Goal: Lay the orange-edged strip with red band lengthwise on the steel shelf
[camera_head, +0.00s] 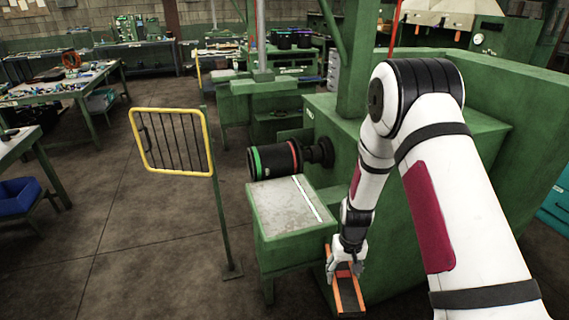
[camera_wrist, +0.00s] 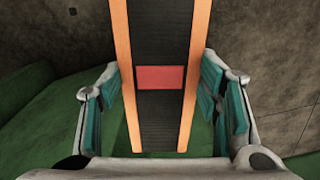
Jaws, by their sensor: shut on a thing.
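The orange-edged strip (camera_head: 347,292) is dark with orange long edges and hangs from my gripper (camera_head: 343,265), beside the front right corner of the steel shelf. In the wrist view the strip (camera_wrist: 158,40) runs up and away between the teal-padded fingers of my gripper (camera_wrist: 160,100). Its red band (camera_wrist: 160,78) crosses the strip between the fingers. My gripper is shut on the strip. The steel shelf (camera_head: 275,208) is a grey worn top on a green stand, with a thin white bar (camera_head: 307,198) lying on it.
A black roller with green and red rings (camera_head: 275,158) sticks out above the back of the shelf. A yellow-framed guard (camera_head: 172,141) on a green post (camera_head: 222,220) stands to the left. A green machine body (camera_head: 415,200) rises on the right. The left of the shelf top is clear.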

